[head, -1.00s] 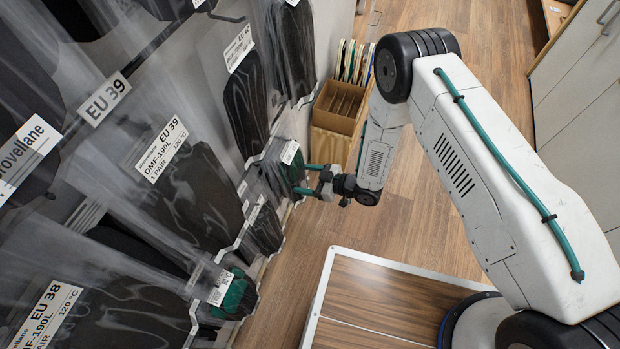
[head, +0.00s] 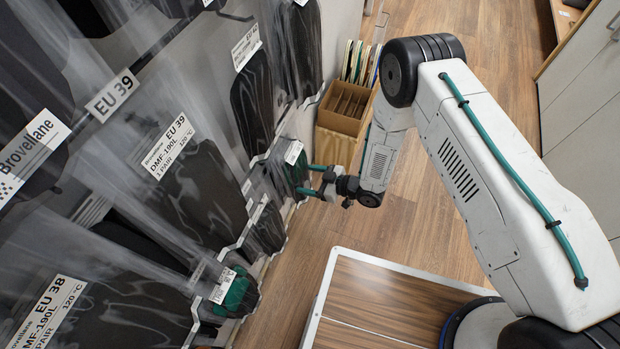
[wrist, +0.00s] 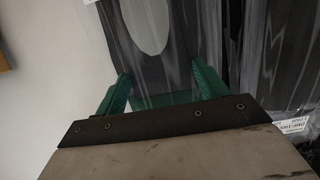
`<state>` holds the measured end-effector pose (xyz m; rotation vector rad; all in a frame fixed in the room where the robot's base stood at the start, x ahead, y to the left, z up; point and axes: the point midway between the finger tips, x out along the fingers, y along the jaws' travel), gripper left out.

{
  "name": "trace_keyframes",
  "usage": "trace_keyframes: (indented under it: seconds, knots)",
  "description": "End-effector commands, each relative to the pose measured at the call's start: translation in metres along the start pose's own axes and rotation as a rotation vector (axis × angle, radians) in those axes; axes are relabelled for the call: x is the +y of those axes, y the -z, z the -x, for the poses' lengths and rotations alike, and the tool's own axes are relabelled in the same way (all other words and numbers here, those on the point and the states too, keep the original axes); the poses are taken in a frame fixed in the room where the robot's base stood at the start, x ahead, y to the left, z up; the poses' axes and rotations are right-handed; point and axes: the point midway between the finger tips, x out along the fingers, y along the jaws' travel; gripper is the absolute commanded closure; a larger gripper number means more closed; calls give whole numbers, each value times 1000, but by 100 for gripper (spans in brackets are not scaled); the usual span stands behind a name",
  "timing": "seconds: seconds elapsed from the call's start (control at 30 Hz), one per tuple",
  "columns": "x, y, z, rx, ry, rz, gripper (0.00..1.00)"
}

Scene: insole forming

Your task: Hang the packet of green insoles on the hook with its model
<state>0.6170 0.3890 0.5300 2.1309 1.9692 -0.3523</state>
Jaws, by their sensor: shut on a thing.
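My gripper (head: 303,179) is at the right end of the wall of hanging packets, with its teal fingers pointing left at the wall. It is shut on a clear packet with dark green insoles (head: 298,171) and a white label, too small to read. In the wrist view, my gripper (wrist: 161,73) has a finger on each side of the packet (wrist: 166,98), which shows a green band and a dark part with a pale oval above. Another green packet (head: 237,294) hangs lower left, by a white label. I cannot make out the packet's hook.
Dark insole packets (head: 203,195) fill the wall at left, with an EU 39 tag (head: 112,95). A cardboard box (head: 345,108) with upright items stands behind my gripper. A wood-topped platform (head: 390,300) is at the bottom. The floor to the right is clear.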

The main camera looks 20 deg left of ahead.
Motion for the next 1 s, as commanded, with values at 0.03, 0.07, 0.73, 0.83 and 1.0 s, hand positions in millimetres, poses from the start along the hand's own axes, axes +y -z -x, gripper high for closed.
trace_keyframes:
  seconds: [0.03, 0.07, 0.73, 0.83, 1.0]
  knots:
    - [0, -1, 0, 0, 0, 0, 53]
    - [0, -1, 0, 0, 0, 0, 53]
    - [2, -1, 15, -1, -3, -2, 3]
    - [2, -1, 33, 0, -5, -3, 3]
    - [1, -1, 61, 0, -3, -2, 3]
